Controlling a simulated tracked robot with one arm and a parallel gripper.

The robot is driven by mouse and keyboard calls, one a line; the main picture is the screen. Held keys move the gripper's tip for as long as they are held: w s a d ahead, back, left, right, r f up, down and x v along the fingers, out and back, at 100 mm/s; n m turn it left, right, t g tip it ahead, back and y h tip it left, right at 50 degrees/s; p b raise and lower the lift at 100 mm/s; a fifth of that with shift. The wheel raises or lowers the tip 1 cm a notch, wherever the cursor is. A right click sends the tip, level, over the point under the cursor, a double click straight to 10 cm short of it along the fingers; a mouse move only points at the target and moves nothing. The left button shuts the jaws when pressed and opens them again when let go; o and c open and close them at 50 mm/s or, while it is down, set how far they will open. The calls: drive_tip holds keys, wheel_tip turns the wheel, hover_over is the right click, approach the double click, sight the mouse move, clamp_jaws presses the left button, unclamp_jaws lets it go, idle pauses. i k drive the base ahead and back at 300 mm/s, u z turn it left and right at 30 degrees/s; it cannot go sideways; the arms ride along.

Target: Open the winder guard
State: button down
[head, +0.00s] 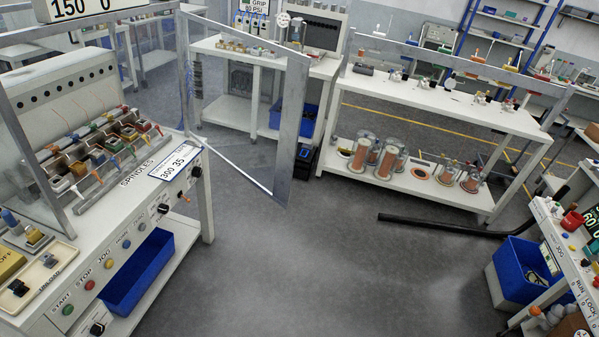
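The winder (120,185) stands at the left, with a row of coloured spindles and a front panel of buttons and knobs. The winder guard (297,125) is a metal-framed, see-through panel. It stands swung out from the winder's far right end, angled into the aisle, with its free edge over the floor. The spindles are uncovered on the side facing me. My gripper is not in view, and nothing is seen touching the guard.
A blue bin (140,270) sits under the winder. Behind the guard stands a white bench (225,50); right of it, another bench (440,97) holds jars below. A dark bar (440,226) crosses the right floor near a blue bin (522,270). The middle floor is clear.

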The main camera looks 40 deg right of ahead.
sight(298, 65)
drive_tip(key=z, duration=0.5)
drive_tip(key=i, duration=1.5)
drive_tip(key=u, duration=0.4)
